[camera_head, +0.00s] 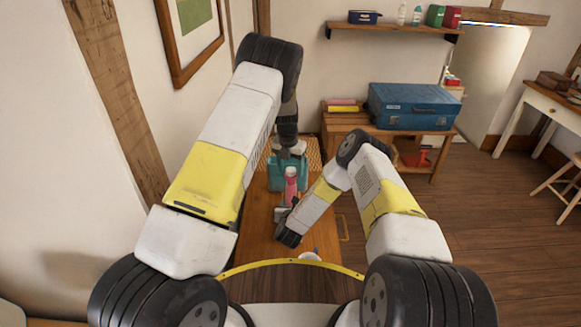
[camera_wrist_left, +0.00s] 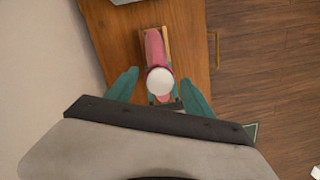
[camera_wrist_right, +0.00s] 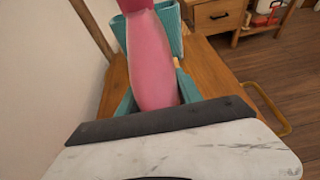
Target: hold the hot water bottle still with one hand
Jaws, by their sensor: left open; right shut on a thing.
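The hot water bottle (camera_head: 291,186) is pink and stands roughly upright over the wooden table (camera_head: 262,222). In the left wrist view the bottle (camera_wrist_left: 155,50) shows a round white top. In the right wrist view its pink body (camera_wrist_right: 151,62) rises between the teal fingers of my right gripper (camera_wrist_right: 155,98), which is shut on it low down. In the head view my right gripper (camera_head: 283,213) comes from the right. My left gripper (camera_head: 289,158) is open, pointing down beside the bottle's top. In its own view, the fingers (camera_wrist_left: 158,88) sit apart on either side of the white top.
A teal shape (camera_wrist_right: 172,25) stands behind the bottle; I cannot tell its full form. The wall is close on the left. A wooden bench (camera_head: 440,141) with a blue case (camera_head: 412,106) stands at the back.

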